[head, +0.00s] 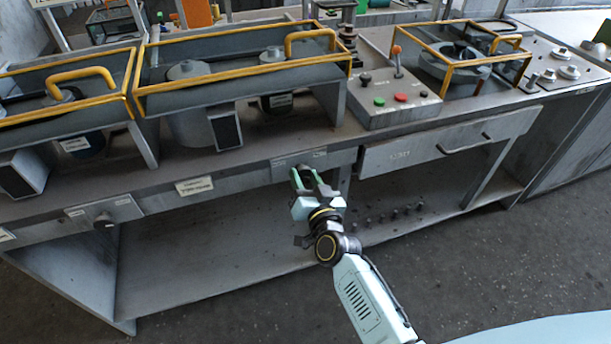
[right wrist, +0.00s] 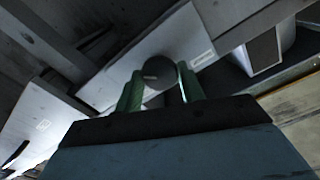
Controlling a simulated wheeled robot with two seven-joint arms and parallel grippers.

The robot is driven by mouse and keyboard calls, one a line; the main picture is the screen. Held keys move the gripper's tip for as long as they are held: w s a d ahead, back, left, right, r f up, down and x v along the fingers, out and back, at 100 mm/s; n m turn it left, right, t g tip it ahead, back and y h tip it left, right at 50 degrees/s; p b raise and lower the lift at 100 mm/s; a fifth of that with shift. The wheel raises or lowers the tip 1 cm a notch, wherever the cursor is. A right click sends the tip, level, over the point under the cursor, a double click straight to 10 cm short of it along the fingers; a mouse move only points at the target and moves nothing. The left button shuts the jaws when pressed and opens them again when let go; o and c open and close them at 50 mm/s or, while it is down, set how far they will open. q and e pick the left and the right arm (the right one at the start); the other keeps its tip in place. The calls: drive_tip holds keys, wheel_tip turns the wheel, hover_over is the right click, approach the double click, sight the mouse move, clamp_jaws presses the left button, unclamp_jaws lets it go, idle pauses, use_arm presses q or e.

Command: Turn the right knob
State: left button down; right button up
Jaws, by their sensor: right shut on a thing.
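The right knob (right wrist: 156,72) is a dark round knob on a light grey panel in the right wrist view. In the head view that panel (head: 288,164) is on the bench front, and my gripper hides the knob. My right gripper (head: 307,174) reaches up to the panel from below. In the right wrist view its green fingers stand on either side of the knob and are shut on it. A pale mark on the knob's face lies nearly level in that view. My left gripper is not in view.
The left knob (head: 103,220) sits on another panel at the bench's left. A drawer (head: 450,145) with handles is right of my gripper. Yellow-framed guards (head: 240,72) and a button box (head: 395,102) stand on the bench. Small parts (head: 400,210) lie on the lower shelf.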

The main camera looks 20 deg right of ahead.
drive_tip(key=shift+m, duration=0.9)
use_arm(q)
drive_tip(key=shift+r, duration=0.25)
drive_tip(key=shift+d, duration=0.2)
use_arm(e)
drive_tip(key=o, duration=1)
drive_tip(key=shift+c, duration=0.2)
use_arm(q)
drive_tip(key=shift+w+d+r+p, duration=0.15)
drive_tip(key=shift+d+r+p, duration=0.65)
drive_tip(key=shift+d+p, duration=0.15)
use_arm(e)
drive_tip(key=s, duration=1.3)
drive_tip(key=shift+s+d, duration=0.2)
drive_tip(key=shift+d, duration=0.05)
